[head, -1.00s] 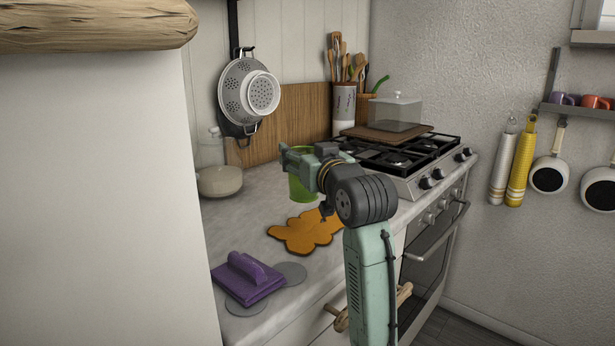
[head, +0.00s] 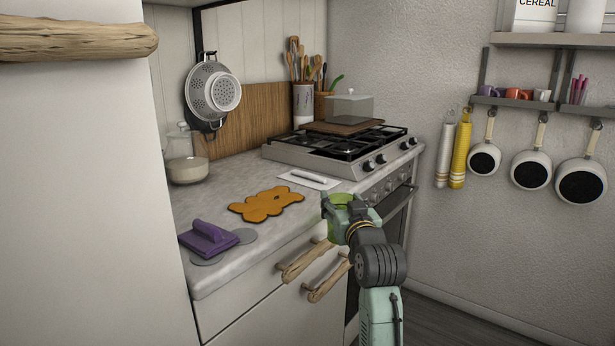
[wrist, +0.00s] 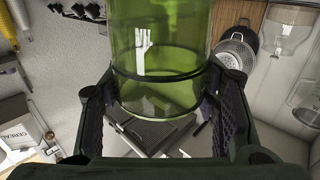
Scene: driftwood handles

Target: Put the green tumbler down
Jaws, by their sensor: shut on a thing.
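The green tumbler (head: 346,199) is clear green glass. My gripper (head: 338,208) is shut around it, at the front edge of the counter beside the stove, and partly hides it in the head view. In the wrist view the tumbler (wrist: 160,60) fills the top middle between the two dark finger pads. I cannot tell how far the tumbler is above the counter level. The grey counter (head: 225,212) has bare patches around an orange mat (head: 265,204).
A white sheet with a grey bar (head: 309,179) lies near the stove (head: 345,150). A purple handled object (head: 208,238) and grey discs sit at the counter's near left. A glass jug (head: 186,160) stands at the back. Wooden handles (head: 305,260) stick out below the counter.

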